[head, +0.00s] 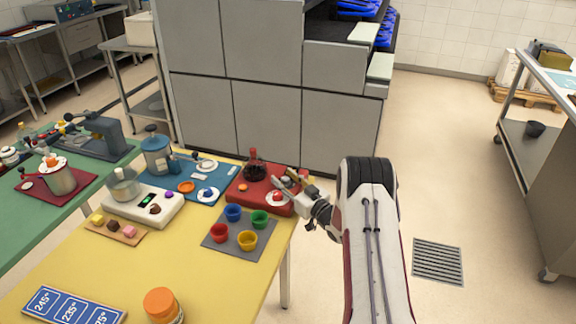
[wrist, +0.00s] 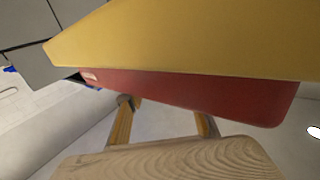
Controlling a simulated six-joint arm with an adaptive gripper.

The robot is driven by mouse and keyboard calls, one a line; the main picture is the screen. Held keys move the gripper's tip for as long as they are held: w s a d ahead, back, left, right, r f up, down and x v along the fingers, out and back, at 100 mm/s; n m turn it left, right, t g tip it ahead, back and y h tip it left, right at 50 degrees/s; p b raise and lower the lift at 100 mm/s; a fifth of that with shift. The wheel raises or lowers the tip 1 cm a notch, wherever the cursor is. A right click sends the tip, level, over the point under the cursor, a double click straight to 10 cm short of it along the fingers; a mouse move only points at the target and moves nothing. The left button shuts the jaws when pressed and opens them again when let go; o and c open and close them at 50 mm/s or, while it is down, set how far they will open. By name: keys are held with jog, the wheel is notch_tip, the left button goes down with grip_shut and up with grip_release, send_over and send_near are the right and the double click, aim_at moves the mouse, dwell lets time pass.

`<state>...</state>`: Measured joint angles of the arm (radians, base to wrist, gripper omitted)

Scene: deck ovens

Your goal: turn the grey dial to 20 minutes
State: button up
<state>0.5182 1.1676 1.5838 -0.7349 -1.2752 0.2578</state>
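I cannot pick out a grey dial or any minute marks for certain. In the head view a white box (head: 140,207) on the yellow table carries a metal pot (head: 124,185), a small dark display with green on it (head: 145,200) and a small dark knob-like part (head: 155,209). My gripper (head: 287,181) is at the table's right side, beside the red base (head: 247,192), right of the white box.
A dark flask (head: 254,168) and a white saucer (head: 279,198) are on the red base. Several coloured cups stand on a grey mat (head: 219,244). A blue board (head: 190,178), an orange jar (head: 162,305) and blue temperature cards (head: 70,306) are also on the table. Its front middle is clear.

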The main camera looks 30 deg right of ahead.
jog(key=shift+n+g+y, duration=0.3)
jog(key=shift+n+y, duration=0.5)
jog(key=shift+y, duration=0.2)
jog(key=shift+s+d, duration=0.1)
jog(key=shift+s, duration=0.05)
jog(key=v, duration=0.7)
jog(key=shift+s+d, duration=0.1)
jog(key=shift+r, duration=0.3)
jog(key=shift+g+h, duration=0.4)
jog(key=shift+h, duration=0.3)
jog(key=shift+w+r, duration=0.35)
jog(key=shift+r, duration=0.35)
jog(key=shift+w+r, duration=0.4)
jog(key=shift+r, duration=0.25)
jog(key=shift+w+r, duration=0.35)
jog(key=shift+r, duration=0.35)
jog(key=shift+s+a+r+m+g+h, duration=0.35)
jog(key=shift+a+r+g+h, duration=0.6)
jog(key=shift+r, duration=2.4)
jog(key=shift+s+a+r+m+g+h, duration=0.4)
jog(key=shift+r+h, duration=0.95)
jog(key=shift+r, duration=2)
jog(key=s+a+r+m+g+h, duration=0.1)
jog(key=s+a+r+g+h, duration=0.1)
jog(key=s+a+r, duration=0.3)
jog(key=shift+d+v, duration=0.45)
jog(key=shift+v, duration=1.8)
